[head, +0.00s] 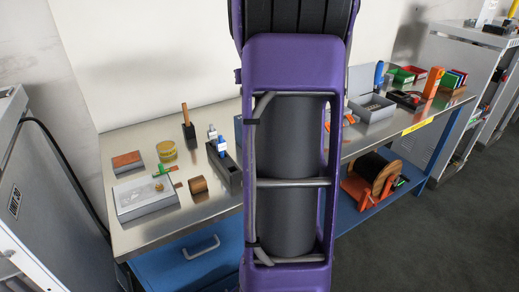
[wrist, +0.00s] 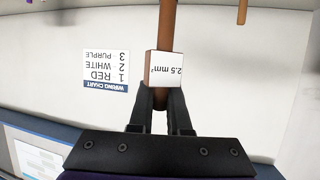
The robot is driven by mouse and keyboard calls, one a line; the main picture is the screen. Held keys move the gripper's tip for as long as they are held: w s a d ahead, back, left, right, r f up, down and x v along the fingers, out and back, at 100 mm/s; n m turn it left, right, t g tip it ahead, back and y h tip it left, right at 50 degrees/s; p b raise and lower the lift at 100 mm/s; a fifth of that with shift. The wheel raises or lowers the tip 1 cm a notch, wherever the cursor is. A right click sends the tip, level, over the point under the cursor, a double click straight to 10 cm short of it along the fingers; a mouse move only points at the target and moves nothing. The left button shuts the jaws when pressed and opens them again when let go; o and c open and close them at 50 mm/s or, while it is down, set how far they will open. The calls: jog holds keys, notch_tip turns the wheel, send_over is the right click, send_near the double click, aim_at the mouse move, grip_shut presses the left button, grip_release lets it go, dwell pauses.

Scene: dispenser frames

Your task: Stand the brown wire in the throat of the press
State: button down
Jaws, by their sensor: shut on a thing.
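In the wrist view my gripper (wrist: 160,97) is shut on the brown wire (wrist: 168,25), a brown rod with a white tag (wrist: 164,66) reading "2.5 mm²". The wire runs from between the fingers up past the top edge of the picture, and its far end is out of view. The tag sits just beyond the fingertips. In the head view my purple arm fills the middle and hides the gripper and the wire. I cannot make out the press or its throat in either view.
A wiring chart (wrist: 106,69) hangs behind.

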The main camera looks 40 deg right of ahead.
jog(key=shift+s+d+m+g+h+p, duration=1)
jog(key=shift+s+d+m+g+h, duration=0.3)
jog(key=shift+d+m+g+h, duration=2.05)
jog(key=f+m+g, duration=0.1)
jog(key=f, duration=0.4)
jog(key=s+f+m+g, duration=0.1)
jog(key=f+m+g, duration=0.1)
jog(key=f, duration=0.4)
jog(key=s+a+f+m+g+h+p, duration=0.1)
jog(key=f, duration=0.4)
jog(key=shift+s+f+m, duration=0.15)
jog(key=shift+f+m, duration=0.15)
jog(key=shift+m, duration=0.05)
jog(key=shift+f, duration=0.2)
jog(key=c, duration=1.2)
grip_release()
jog(key=shift+a, duration=0.1)
jog(key=shift+o, duration=0.2)
